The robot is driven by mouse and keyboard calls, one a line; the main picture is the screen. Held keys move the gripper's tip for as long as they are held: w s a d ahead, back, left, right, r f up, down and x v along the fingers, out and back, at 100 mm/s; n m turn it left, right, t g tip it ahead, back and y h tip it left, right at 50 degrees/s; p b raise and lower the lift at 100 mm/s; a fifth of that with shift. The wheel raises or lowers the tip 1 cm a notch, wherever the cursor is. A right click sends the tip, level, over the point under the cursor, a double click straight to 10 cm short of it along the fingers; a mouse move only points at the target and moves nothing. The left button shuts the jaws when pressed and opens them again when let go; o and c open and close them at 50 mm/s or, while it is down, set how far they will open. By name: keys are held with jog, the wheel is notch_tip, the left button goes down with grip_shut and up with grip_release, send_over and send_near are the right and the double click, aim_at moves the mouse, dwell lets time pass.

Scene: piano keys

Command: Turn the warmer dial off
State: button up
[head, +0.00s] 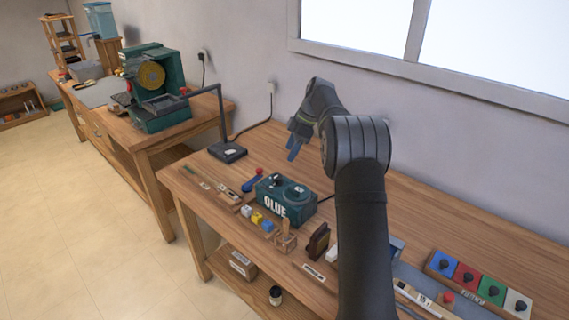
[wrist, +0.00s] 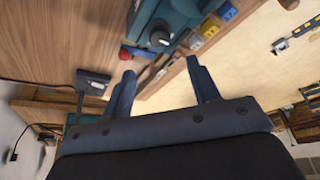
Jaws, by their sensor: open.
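The glue warmer (head: 285,203) is a dark green box lettered "GLUE" on the bench. Its top carries a round dark lid-like part (head: 291,192) and a smaller black knob (head: 275,180). In the wrist view part of the green warmer (wrist: 190,12) shows at the top, with a black round knob (wrist: 160,37) on it. I cannot tell the dial's setting. My gripper (head: 293,147) is above and behind the warmer, apart from it. In the wrist view my gripper (wrist: 163,76) has its two blue fingers spread with nothing between them.
A black lamp (head: 228,150) stands left of the warmer, and a red-and-blue tool (head: 253,180) lies near it. Small coloured blocks (head: 257,218) sit along the front edge. Coloured knob panels (head: 480,283) are at right. The bench behind the warmer is mostly clear.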

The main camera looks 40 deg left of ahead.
aim_at(278, 176)
jog(key=v, duration=0.7)
jog(key=shift+f, duration=0.1)
jog(key=x, duration=1.7)
jog(key=shift+f, duration=0.2)
jog(key=shift+r, duration=0.1)
